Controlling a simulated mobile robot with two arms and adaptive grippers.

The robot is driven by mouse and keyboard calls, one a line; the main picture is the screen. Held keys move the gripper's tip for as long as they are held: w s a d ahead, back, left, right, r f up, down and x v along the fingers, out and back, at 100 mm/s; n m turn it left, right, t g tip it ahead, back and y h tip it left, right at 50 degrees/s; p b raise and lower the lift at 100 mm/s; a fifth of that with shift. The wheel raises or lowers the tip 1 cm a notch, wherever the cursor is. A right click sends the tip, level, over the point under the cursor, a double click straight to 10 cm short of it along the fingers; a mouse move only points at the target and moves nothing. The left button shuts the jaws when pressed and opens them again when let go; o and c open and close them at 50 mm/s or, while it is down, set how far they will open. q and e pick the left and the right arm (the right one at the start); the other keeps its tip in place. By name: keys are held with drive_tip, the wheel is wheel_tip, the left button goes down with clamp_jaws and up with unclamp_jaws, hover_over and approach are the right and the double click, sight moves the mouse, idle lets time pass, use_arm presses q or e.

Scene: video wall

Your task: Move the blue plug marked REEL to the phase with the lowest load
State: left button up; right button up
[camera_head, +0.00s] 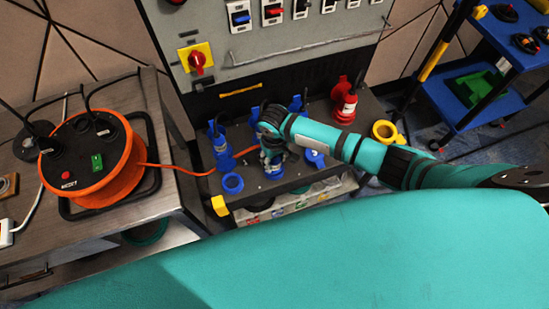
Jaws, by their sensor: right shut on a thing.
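My right gripper (272,160) reaches over the dark ledge below the switch panel, shut on a plug that its fingers mostly hide. The orange cable (180,171) runs from the reel to this gripper, so it seems to be the blue REEL plug; no marking is readable. Blue sockets stand on the ledge: one at left (222,152), one in front (232,183), and another just right of the gripper (315,157). I cannot tell whether the held plug is seated or clear. No load reading is legible. My left gripper is not in view.
The orange cable reel (112,178) stands on the left metal table (150,207). A red plug (346,108) stands on the ledge right of the gripper, with a yellow ring-shaped part (384,131) beyond it. The panel (265,45) rises behind. A blue cart (510,55) is at right.

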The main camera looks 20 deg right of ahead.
drive_tip(key=o, duration=1.8)
drive_tip(key=shift+c, duration=0.2)
drive_tip(key=shift+r, duration=0.1)
drive_tip(key=shift+r+p, duration=2.95)
drive_tip(key=shift+p, duration=0.65)
